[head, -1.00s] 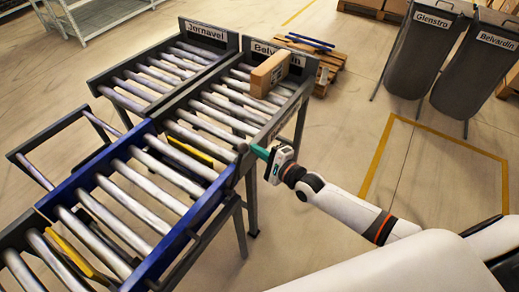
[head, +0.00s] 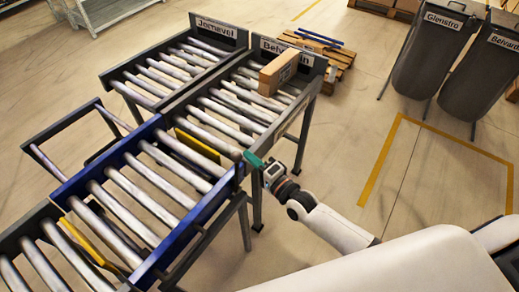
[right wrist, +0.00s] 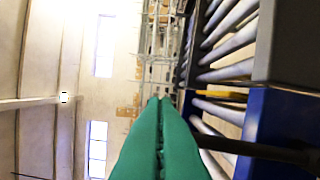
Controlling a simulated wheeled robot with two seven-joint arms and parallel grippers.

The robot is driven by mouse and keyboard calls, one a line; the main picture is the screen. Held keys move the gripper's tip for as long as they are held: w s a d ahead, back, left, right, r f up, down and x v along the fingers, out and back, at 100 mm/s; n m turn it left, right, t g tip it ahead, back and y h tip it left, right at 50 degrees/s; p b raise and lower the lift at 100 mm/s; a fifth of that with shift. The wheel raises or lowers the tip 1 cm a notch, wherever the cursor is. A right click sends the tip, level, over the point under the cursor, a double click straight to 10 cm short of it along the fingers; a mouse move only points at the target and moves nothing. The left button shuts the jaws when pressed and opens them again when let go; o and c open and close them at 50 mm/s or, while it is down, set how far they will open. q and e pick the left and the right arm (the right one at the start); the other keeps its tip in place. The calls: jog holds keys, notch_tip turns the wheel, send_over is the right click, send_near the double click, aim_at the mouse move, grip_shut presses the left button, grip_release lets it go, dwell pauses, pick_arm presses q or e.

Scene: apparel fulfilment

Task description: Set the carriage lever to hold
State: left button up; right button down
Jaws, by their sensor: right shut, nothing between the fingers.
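The blue-framed roller carriage (head: 205,215) stands at the near end of the Belvardin roller lane (head: 292,115). My right gripper (head: 254,158) has green fingers, pressed together and empty. It is at the carriage's right far corner, by the joint with the lane. In the right wrist view the shut fingers (right wrist: 163,105) point forward, with the blue carriage frame to their right. A dark rod (right wrist: 255,148) runs from beside the fingers to the right across that frame; I cannot tell for sure that it is the carriage lever. Contact with it is unclear. My left gripper is out of view.
A cardboard box (head: 279,72) sits on the Belvardin lane. The Jornavel lane (head: 180,70) runs alongside it to the left. Two dark bins (head: 428,55) stand at the upper right. The floor right of the lane is clear, with yellow tape (head: 381,158).

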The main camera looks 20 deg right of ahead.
jog(key=s+a+n+y+b, duration=0.1)
jog(key=s+a+n, duration=0.4)
jog(key=a+n, duration=0.1)
jog(key=shift+s+a+f+n+t, duration=0.3)
jog(key=shift+a+f+n+t, duration=0.1)
jog(key=shift+a, duration=0.15)
dwell(0.4)
